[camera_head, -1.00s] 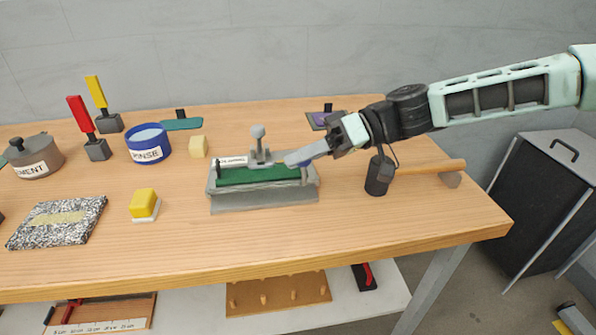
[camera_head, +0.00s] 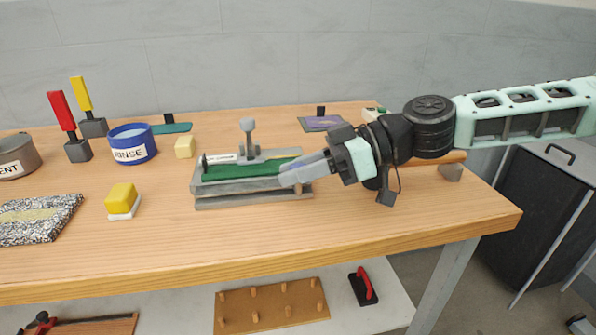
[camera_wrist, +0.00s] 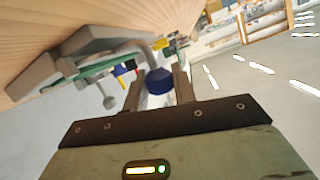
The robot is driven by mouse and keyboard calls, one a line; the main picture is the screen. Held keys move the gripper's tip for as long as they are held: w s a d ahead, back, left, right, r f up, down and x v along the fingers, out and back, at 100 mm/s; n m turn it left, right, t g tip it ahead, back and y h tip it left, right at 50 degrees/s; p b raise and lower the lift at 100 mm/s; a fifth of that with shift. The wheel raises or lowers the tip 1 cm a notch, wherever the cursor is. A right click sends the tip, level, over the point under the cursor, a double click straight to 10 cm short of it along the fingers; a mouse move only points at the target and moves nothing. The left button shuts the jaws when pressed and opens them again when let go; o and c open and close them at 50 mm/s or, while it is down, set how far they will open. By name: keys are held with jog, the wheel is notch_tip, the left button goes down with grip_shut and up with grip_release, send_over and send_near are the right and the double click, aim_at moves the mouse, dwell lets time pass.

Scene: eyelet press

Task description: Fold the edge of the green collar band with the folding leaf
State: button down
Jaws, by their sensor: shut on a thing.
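The grey fixture (camera_head: 255,199) stands on the table with the green collar band (camera_head: 235,171) lying along it. A grey bar, which looks like the folding leaf (camera_head: 228,187), runs along the band's front edge. A grey clamp with an upright knob (camera_head: 247,126) stands behind the band. My gripper (camera_head: 285,178) is at the fixture's right end, its fingers hiding that corner. In the wrist view, my gripper (camera_wrist: 161,88) is shut on a blue knob (camera_wrist: 160,80), joined by a bent grey rod to the fixture. The band's right end is hidden.
A yellow block on a white base (camera_head: 121,198), a pale yellow block (camera_head: 185,147) and a blue RINSE pot (camera_head: 132,144) stand to the left. A purple piece (camera_head: 322,123) lies behind my gripper. The table in front of the fixture is clear.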

jog(key=shift+s+f, duration=0.1)
jog(key=c, duration=1.2)
grip_release()
jog(key=shift+o, duration=0.2)
jog(key=shift+d, duration=0.15)
jog(key=p+v, duration=0.1)
jog(key=v, duration=1.6)
